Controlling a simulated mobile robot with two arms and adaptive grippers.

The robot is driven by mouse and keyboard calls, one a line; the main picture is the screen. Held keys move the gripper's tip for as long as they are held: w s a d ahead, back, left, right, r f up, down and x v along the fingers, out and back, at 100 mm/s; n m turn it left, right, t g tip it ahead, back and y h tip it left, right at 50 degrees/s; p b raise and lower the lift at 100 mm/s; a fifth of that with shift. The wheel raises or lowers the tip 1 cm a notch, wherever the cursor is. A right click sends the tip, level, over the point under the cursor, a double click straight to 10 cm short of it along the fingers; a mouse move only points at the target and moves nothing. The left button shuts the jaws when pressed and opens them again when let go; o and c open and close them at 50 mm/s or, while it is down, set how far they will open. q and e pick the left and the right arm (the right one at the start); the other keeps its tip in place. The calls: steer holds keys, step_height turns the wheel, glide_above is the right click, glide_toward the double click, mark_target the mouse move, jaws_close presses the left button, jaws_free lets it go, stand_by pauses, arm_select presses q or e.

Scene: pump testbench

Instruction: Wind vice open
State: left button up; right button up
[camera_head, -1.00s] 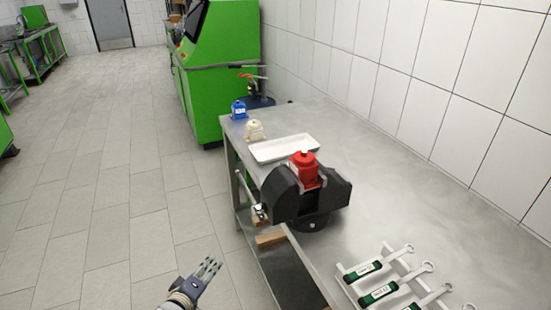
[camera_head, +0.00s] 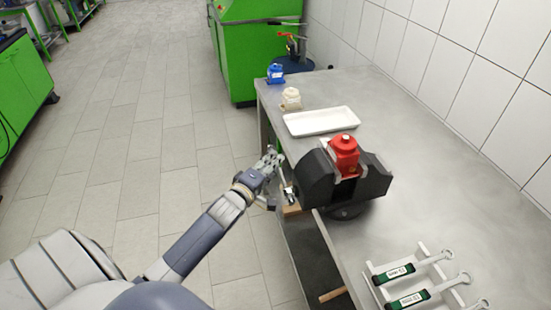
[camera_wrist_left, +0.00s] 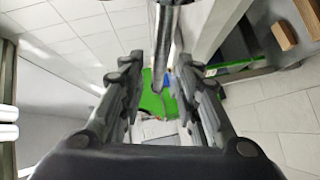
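The black vice (camera_head: 317,177) is mounted at the left edge of the metal table. A red pump part (camera_head: 343,150) sits upright between its jaws. My left gripper (camera_head: 270,164) is beside the vice's left side, off the table edge, at the vice handle. In the left wrist view the left gripper (camera_wrist_left: 160,95) has its two fingers apart. A shiny metal handle bar (camera_wrist_left: 166,48) reaches down between them, with gaps showing on both sides. In the head view the gripper hides much of the bar. My right gripper is not in view.
A white tray (camera_head: 320,121), a beige part (camera_head: 290,98) and a blue part (camera_head: 275,73) stand on the table behind the vice. A holder with several green-handled wrenches (camera_head: 405,299) lies at the front right. Floor left of the table is clear.

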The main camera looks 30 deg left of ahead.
arm_select(q)
steer(key=shift+w, duration=0.85)
steer(key=shift+w+f, duration=0.15)
steer(key=shift+w, duration=0.15)
steer(key=shift+a, duration=0.1)
steer(key=shift+c, duration=0.3)
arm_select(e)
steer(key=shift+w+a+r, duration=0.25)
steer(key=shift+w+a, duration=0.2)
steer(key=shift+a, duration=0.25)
arm_select(q)
jaws_close()
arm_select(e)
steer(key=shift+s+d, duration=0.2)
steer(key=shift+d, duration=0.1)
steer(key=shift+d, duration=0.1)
arm_select(q)
steer(key=shift+f, duration=0.1)
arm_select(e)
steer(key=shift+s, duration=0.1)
